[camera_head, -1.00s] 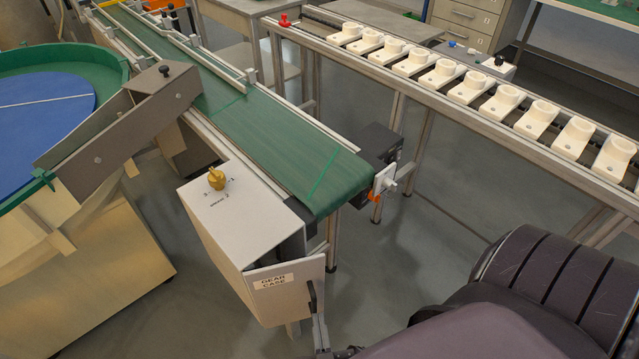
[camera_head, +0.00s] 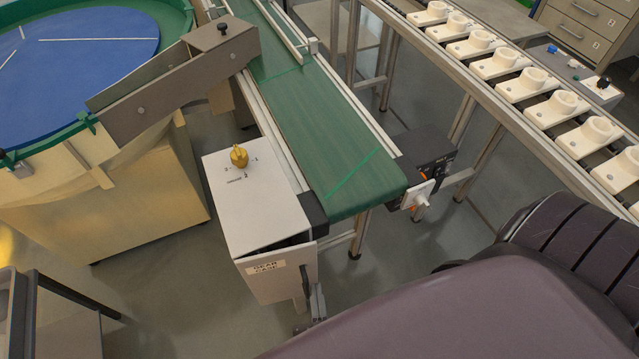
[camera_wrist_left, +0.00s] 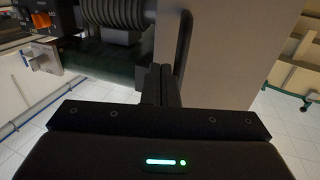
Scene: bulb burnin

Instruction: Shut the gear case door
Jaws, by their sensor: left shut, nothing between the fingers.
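The gear case (camera_head: 255,205) is a pale box at the end of the green conveyor, with a yellow knob (camera_head: 239,156) on top. Its door (camera_head: 280,282), labelled GEAR CASE, stands slightly ajar; a narrow dark gap shows along its top, wider towards the right. A black bar handle (camera_head: 305,279) is on the door's right part. My left gripper (camera_head: 317,298) is shut and empty, beside the handle at the door's right edge. In the left wrist view the shut fingers (camera_wrist_left: 160,82) are close to the handle (camera_wrist_left: 182,42) and door panel (camera_wrist_left: 218,50); contact is unclear. My right gripper is out of view.
The green conveyor (camera_head: 325,150) runs behind the case, with a black motor unit (camera_head: 427,158) at its right end. A round blue-topped feeder (camera_head: 80,45) stands left. A rail of white holders (camera_head: 528,83) runs at right. Floor is clear left of the case.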

